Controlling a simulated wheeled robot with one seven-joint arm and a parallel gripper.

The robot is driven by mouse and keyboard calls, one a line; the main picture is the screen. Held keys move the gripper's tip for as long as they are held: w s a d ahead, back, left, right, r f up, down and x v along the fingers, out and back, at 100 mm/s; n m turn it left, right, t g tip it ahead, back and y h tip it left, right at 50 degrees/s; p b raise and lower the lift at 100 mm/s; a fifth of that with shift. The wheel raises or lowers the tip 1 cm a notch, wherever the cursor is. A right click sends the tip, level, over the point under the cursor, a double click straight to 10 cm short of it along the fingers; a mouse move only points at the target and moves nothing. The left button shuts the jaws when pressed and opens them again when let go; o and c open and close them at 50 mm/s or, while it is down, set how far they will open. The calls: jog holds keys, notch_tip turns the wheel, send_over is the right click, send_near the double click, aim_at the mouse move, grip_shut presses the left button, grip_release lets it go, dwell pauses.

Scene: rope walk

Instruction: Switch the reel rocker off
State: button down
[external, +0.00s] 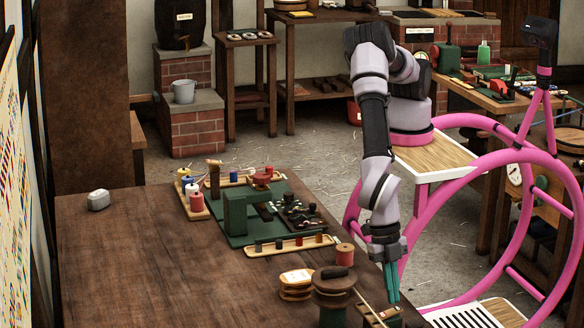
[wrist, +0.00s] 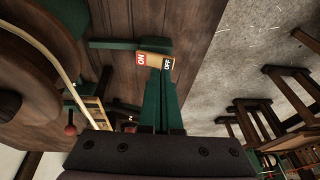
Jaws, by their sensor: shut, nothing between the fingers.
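The reel rocker (wrist: 154,60) shows in the wrist view as a small tan plate with a red ON mark at its left end and a dark OFF mark at its right end. Which way it is tilted I cannot tell. My gripper (wrist: 160,76) is shut and empty, its green fingers pointing at the rocker's lower edge; whether they touch it is unclear. In the external view my gripper (external: 392,297) points down at the table's front right edge, just above a small tan-and-green fitting (external: 383,314). The dark wooden reel (external: 334,287) stands left of it.
A green machine (external: 240,212) with trays of spools stands further back on the table (external: 130,250).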

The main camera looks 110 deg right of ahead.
jog(key=shift+s+f, duration=0.15)
jog(key=shift+f, duration=0.5)
jog(key=shift+s, duration=0.1)
